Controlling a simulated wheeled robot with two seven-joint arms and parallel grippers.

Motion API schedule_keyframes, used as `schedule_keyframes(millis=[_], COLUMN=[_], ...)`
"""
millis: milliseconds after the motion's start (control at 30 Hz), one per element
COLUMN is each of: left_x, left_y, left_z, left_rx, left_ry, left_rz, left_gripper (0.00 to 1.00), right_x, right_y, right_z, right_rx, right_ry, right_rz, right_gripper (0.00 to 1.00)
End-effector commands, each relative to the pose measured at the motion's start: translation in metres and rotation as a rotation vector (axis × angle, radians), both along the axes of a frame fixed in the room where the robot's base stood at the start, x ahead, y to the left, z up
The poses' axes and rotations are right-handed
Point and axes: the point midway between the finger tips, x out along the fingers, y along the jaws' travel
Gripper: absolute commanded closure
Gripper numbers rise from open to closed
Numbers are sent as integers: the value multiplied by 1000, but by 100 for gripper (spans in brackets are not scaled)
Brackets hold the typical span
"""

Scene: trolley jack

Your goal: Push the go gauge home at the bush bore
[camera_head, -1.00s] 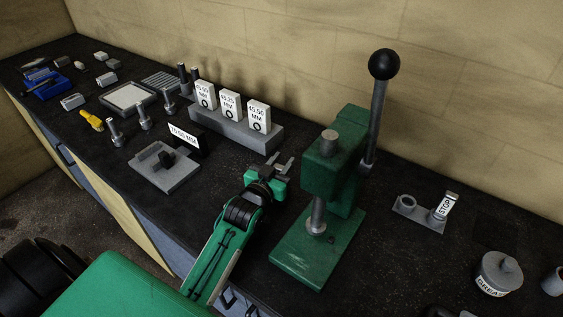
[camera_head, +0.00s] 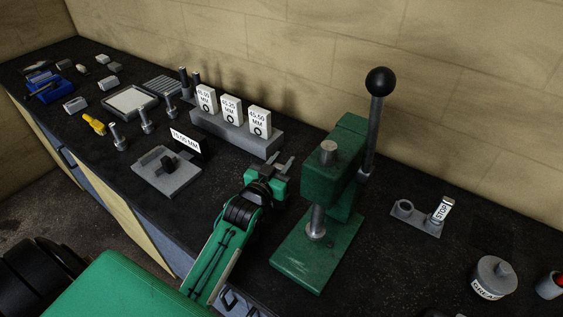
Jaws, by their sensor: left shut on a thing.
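My left gripper (camera_head: 277,163) is low over the dark bench, just left of the green press and in front of the grey block with the size labels. Its fingers point away from me. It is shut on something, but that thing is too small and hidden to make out. I cannot pick out the go gauge for certain. Several upright grey pins (camera_head: 146,121) stand to the left of the labelled block. A grey ring (camera_head: 404,208) on a flat plate beside the STOP label may be the bush, but I cannot tell. My right gripper is not in view.
The green press (camera_head: 317,245) with its tall ball-topped lever (camera_head: 373,130) stands right of the gripper. The labelled grey block (camera_head: 235,137) is behind it. A grey fixture (camera_head: 165,180) lies left. A grease tin (camera_head: 494,280) is at the right.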

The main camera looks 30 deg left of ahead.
Motion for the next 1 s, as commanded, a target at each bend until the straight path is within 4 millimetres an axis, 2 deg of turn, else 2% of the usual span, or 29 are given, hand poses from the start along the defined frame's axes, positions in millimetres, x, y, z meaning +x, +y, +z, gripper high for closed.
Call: schedule_keyframes(millis=[1000], left_x=[0], left_y=[0], left_z=[1], left_rx=[0], left_ry=[-1], left_rz=[0], left_gripper=[97], right_x=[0], right_y=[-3], right_z=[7], right_rx=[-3], right_ry=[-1], right_rz=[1], right_gripper=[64])
